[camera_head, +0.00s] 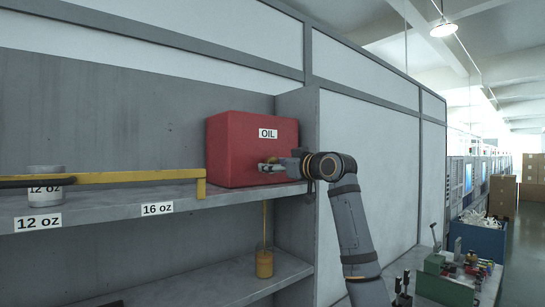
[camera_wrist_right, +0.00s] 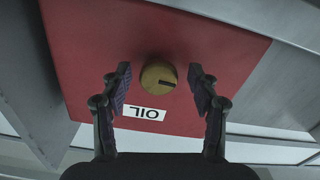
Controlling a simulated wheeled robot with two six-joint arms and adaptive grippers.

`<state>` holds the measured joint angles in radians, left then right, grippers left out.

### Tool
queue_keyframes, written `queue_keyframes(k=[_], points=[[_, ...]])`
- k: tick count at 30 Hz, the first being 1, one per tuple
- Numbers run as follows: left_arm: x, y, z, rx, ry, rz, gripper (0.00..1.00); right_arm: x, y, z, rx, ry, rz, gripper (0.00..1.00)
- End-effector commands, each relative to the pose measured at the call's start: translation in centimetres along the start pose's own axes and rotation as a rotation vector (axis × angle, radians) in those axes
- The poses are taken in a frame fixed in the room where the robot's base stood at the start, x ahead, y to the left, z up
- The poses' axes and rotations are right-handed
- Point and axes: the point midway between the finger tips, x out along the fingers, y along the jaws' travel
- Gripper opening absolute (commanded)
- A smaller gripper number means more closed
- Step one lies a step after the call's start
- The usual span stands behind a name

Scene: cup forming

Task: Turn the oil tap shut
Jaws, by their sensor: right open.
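The red oil box (camera_head: 235,148), labelled OIL, stands on the grey shelf at the right end. Its tap is a round brass knob (camera_wrist_right: 158,76) with a dark mark, seen on the red face in the right wrist view. My right gripper (camera_head: 268,166) is at the front of the box below the label. In the right wrist view its open fingers (camera_wrist_right: 160,83) stand on either side of the knob, with a gap on both sides. In the head view the gripper hides the knob. My left gripper is not in view.
A yellow bar (camera_head: 130,177) runs along the shelf (camera_head: 110,215) to the box. A grey cup (camera_head: 45,197) sits at the left by the 12 oz label. A yellow cylinder (camera_head: 264,264) is below the shelf. A green box (camera_head: 443,289) with tools is at lower right.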

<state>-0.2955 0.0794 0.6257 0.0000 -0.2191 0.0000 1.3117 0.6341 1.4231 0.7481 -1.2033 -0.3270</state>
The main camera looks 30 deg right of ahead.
Motion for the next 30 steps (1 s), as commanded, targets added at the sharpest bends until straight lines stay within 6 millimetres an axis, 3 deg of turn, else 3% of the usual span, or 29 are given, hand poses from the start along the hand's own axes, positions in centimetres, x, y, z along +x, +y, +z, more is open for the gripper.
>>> queue_keyframes(k=[2,5,12,17,24,30], points=[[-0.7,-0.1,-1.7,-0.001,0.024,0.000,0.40,0.7,0.1,-0.2,0.001,0.000,0.000,0.61],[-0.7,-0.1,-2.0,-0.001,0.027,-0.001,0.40,1.1,0.0,-0.1,0.000,0.001,0.000,0.61],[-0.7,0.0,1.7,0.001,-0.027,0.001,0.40,1.2,0.0,0.1,-0.001,0.000,0.001,0.60],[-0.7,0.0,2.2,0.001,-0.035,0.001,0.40,1.2,0.0,0.1,-0.001,0.000,0.001,0.38],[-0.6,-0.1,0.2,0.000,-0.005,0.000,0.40,1.1,0.0,0.0,-0.001,0.001,0.001,0.07],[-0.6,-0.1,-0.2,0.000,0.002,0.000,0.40,1.1,0.0,0.0,0.013,0.001,0.001,0.06]])
